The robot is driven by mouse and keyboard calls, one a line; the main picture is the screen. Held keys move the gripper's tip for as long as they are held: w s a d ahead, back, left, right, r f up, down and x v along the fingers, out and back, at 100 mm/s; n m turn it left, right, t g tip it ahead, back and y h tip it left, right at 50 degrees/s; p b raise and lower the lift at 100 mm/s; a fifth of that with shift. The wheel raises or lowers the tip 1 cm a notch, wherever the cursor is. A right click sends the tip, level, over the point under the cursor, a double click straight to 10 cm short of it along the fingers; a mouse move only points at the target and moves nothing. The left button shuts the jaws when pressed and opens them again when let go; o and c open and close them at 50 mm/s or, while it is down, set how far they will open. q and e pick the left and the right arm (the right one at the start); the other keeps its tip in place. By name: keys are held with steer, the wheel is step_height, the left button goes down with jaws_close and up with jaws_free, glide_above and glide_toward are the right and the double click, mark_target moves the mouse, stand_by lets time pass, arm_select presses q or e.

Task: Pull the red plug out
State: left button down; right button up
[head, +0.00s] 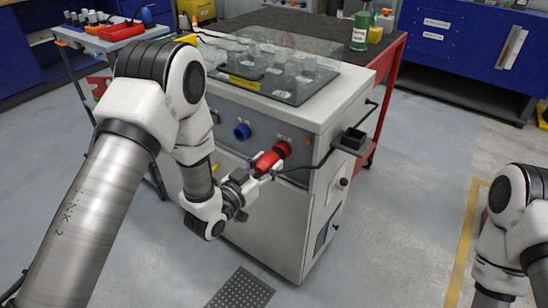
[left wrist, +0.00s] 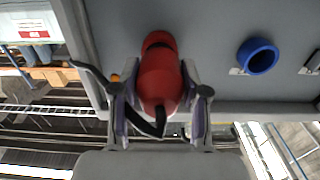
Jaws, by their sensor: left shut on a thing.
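The red plug (head: 266,162) is at the front panel of the white cabinet (head: 262,205), in line with the red socket (head: 282,149). Its front end is at the socket; I cannot tell how deep it sits. My left gripper (head: 262,172) is shut on the plug's body. In the left wrist view the red plug (left wrist: 160,78) lies between the two fingers of the left gripper (left wrist: 159,104), and a black cable leaves its near end. In the head view the cable runs right. My right gripper is out of view.
A blue socket (head: 241,131) is left of the red one on the panel. A black box (head: 353,138) juts from the cabinet's right side. A clear cover (head: 270,58) spans the top. The floor to the right is free, with a yellow line (head: 463,245).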

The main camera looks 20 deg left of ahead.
mark_target(259, 172)
arm_select(q)
steer(key=shift+v, duration=1.9)
